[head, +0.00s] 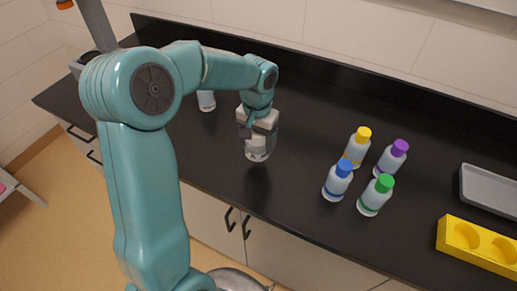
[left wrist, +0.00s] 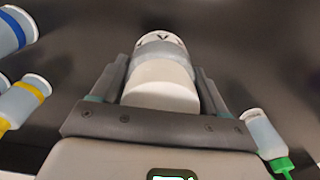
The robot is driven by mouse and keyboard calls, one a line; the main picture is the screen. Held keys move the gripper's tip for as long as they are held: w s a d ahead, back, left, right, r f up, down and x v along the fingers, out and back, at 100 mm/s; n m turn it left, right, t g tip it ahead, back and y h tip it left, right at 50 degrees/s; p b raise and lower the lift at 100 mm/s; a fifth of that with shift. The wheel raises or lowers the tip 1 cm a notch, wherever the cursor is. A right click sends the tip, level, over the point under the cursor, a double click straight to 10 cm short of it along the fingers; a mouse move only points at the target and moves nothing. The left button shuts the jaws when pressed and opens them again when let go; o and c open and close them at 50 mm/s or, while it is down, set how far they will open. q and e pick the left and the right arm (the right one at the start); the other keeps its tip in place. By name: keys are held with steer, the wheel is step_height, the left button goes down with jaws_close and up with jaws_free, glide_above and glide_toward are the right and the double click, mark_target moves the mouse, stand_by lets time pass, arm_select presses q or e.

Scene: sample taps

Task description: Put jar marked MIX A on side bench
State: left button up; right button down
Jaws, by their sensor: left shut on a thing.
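My left gripper (head: 258,132) is shut on a jar (head: 258,150) and holds it over the dark counter near its front edge. The jar has a pale body and its lower end shows below the fingers. In the left wrist view the jar (left wrist: 160,85) sits between the two fingers, with a white round part nearest me. Dark marks show on its far end, but I cannot read the full label. I cannot tell whether the jar touches the counter. No side bench is clearly identifiable. My right gripper is not in view.
Bottles with yellow (head: 363,133), purple (head: 400,146), blue (head: 345,167) and green (head: 385,182) caps stand right of the jar. A grey tray (head: 488,190) and yellow holder (head: 445,233) lie farther right. Another bottle (head: 206,101) stands behind my arm. A low pale structure (head: 14,187) shows at left.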

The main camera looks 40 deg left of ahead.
mark_target(259, 151)
arm_select(q)
steer(key=f, duration=0.4)
steer(key=shift+w+f, duration=0.3)
steer(key=shift+f, duration=0.05)
steer(key=shift+s+f, duration=0.15)
steer(key=shift+d, duration=0.15)
steer(key=o, duration=0.6)
steer(key=shift+f, duration=0.2)
steer(key=o, duration=0.5)
steer(key=shift+c, duration=0.2)
steer(key=shift+r, duration=0.1)
